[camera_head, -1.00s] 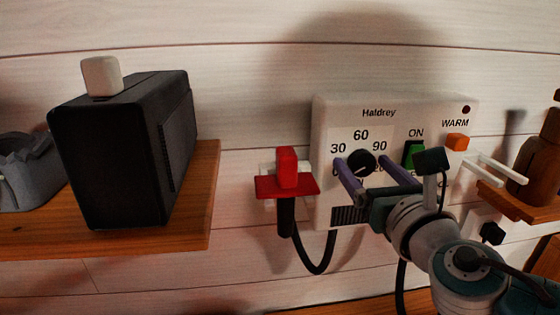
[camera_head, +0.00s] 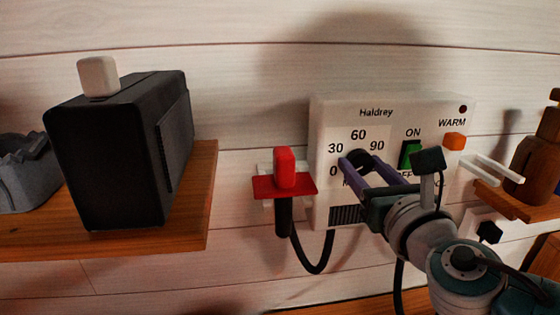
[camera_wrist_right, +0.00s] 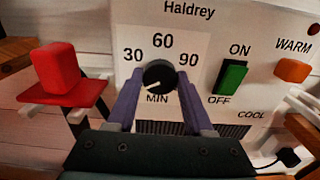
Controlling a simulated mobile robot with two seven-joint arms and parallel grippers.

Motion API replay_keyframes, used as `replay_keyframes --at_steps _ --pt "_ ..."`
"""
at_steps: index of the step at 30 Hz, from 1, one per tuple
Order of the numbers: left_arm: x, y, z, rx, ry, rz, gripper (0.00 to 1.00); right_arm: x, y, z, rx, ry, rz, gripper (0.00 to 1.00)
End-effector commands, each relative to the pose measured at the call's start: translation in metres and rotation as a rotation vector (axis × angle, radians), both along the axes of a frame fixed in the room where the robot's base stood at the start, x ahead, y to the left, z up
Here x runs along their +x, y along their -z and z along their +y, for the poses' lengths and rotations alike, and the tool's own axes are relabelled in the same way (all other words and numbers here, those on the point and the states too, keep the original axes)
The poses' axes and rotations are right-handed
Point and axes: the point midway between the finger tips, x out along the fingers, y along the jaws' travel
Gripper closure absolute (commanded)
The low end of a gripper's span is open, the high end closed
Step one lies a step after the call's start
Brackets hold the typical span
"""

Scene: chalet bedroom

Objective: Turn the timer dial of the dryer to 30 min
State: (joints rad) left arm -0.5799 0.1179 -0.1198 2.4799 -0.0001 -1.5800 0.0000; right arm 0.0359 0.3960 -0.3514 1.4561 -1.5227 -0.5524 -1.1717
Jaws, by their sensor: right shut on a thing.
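The white dryer control box (camera_head: 325,115), marked Haldrey, is on the wall, right of the middle of the head view. Its black timer dial (camera_head: 357,157) sits among the marks 0, 30, 60 and 90; it also shows in the right wrist view (camera_wrist_right: 158,73). The dial's white mark points to the lower left, below 30; the 0 is hidden by a finger there. My right gripper (camera_head: 361,164) is shut on the dial, with one purple finger at each side of it. My left gripper is not in view.
On the box are a green ON/OFF switch (camera_head: 410,155) and an orange WARM/COOL switch (camera_head: 454,141). A red piece (camera_head: 284,167) with a black hose is left of it. A black speaker-like box (camera_head: 110,150) stands on a wooden shelf (camera_head: 200,190).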

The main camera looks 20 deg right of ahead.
Motion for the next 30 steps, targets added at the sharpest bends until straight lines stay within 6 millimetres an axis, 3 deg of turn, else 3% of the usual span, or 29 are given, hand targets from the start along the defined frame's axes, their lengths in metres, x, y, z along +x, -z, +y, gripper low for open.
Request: replay_keyframes --at_steps 11,30 --pt "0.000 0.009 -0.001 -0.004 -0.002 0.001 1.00 0.000 0.002 0.000 0.110 0.000 -0.027 1.00" --pt "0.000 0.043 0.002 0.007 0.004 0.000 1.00 0.000 0.002 0.000 0.666 0.000 -0.161 1.00"
